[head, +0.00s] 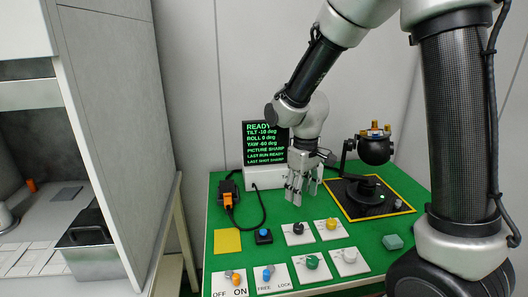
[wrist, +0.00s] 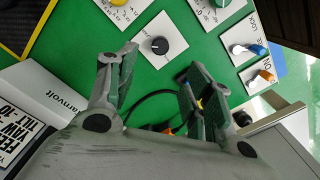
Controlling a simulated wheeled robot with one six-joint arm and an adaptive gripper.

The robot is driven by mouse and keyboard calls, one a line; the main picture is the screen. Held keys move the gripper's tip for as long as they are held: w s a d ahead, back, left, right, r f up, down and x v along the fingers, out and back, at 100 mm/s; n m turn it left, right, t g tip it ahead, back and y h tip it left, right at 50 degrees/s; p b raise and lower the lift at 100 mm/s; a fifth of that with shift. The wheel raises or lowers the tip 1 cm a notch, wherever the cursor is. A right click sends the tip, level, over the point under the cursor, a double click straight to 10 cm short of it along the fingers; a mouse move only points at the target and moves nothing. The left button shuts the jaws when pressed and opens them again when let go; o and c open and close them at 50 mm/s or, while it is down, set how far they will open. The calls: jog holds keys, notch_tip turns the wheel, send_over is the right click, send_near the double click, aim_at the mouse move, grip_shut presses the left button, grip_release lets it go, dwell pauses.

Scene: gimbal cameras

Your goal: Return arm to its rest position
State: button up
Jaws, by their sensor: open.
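My arm reaches in from the upper right of the head view and bends down over the green table (head: 222,262). My gripper (head: 301,192) is open and empty, pointing down in front of the white base of the display (head: 265,145). In the wrist view, my gripper (wrist: 160,64) shows two spread fingers with nothing between them but green surface, a cable and part of a black knob plate. The black knob on its white plate (wrist: 170,55) lies beyond the fingertips. I cannot tell the exact height of the fingertips above the table.
A black gimbal camera (head: 375,150) stands on a yellow-edged black mat (head: 345,206) at right. Several knob plates, including a yellow knob (head: 331,224), and switches (head: 268,273) line the front. An orange-black device (head: 228,197) with a cable sits left. A grey cabinet (head: 115,110) stands at left.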

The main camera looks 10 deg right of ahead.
jog(key=s+d+r+m+t, duration=0.4)
jog(key=s+d+r+m, duration=0.2)
jog(key=s+d+r, duration=0.9)
jog(key=s+r, duration=0.2)
jog(key=s, duration=0.2)
jog(key=shift+m, duration=0.4)
